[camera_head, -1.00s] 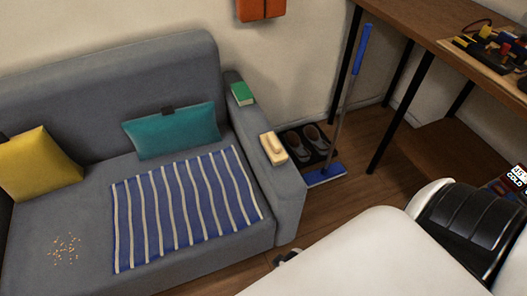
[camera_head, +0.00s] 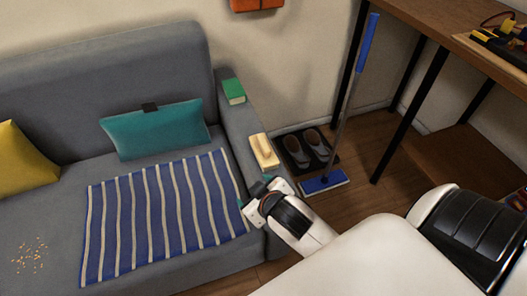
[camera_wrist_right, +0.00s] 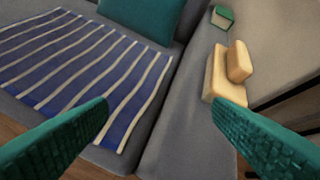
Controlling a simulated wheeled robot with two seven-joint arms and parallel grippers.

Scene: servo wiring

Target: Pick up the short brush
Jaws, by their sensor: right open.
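The short brush (camera_head: 265,152), a cream block with a raised rounded grip, lies on the front part of the sofa's right armrest. It also shows in the right wrist view (camera_wrist_right: 228,82), right of centre near the tip of the right-hand finger. My right gripper (camera_head: 256,194) is in front of the brush, close to the armrest. Its two green fingers (camera_wrist_right: 162,105) are wide apart with nothing between them. A small gap to the brush cannot be judged exactly. My left gripper is not in view.
A green book-like block (camera_head: 233,91) lies farther back on the armrest (camera_head: 243,122). A striped blanket (camera_head: 160,218) and a teal cushion (camera_head: 155,130) are on the seat. A long-handled blue broom (camera_head: 324,182) stands beside shoes (camera_head: 314,143). A wooden table (camera_head: 430,22) is at the right.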

